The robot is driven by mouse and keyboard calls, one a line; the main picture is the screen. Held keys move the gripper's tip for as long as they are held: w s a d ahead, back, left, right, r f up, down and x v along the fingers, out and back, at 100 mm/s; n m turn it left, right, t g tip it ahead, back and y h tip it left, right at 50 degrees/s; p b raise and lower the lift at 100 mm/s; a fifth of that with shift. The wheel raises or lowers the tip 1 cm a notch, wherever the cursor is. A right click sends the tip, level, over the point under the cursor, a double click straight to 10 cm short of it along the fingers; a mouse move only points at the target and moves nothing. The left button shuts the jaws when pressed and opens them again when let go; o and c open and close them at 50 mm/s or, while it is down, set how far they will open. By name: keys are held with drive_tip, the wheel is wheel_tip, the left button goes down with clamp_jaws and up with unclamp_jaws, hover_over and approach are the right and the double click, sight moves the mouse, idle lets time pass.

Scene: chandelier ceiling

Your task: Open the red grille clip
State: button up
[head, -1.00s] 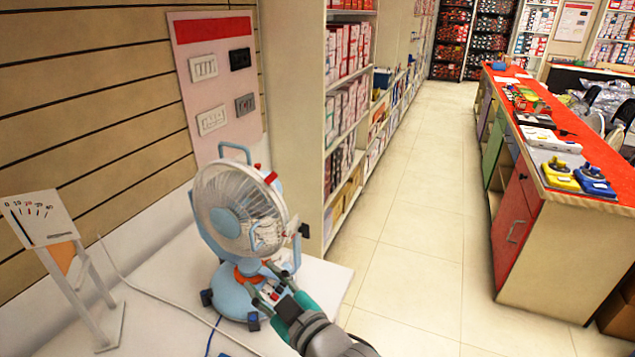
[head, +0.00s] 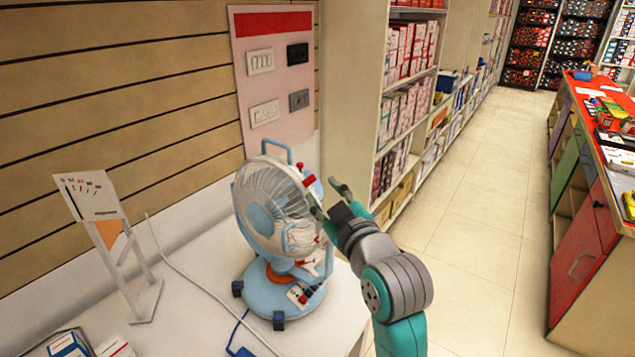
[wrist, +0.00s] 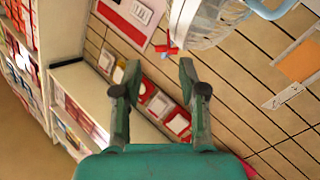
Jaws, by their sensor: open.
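A light blue table fan (head: 268,212) with a clear wire grille stands upright on the white counter. The red grille clip (head: 309,181) sits on the upper right rim of the grille; in the wrist view the red clip (wrist: 166,48) shows just beyond my fingertips, by the grille edge (wrist: 208,22). My gripper (head: 329,200) is open and empty, right of the grille rim, with its fingers spread close to the clip. In the wrist view my gripper (wrist: 159,68) has a clear gap between its fingers. Whether a finger touches the grille I cannot tell.
A white gauge stand (head: 105,235) stands left of the fan. A white cable (head: 185,270) and a blue cord (head: 237,332) lie on the counter (head: 190,330). A switch board (head: 275,75) hangs behind. Stocked shelves (head: 400,100) stand right; the floor (head: 460,200) is clear.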

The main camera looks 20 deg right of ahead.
sight(312, 178)
drive_tip(key=shift+w+a, duration=0.15)
drive_tip(key=shift+w, duration=1.1)
drive_tip(key=shift+w+a, duration=0.1)
drive_tip(key=shift+w, duration=1.15)
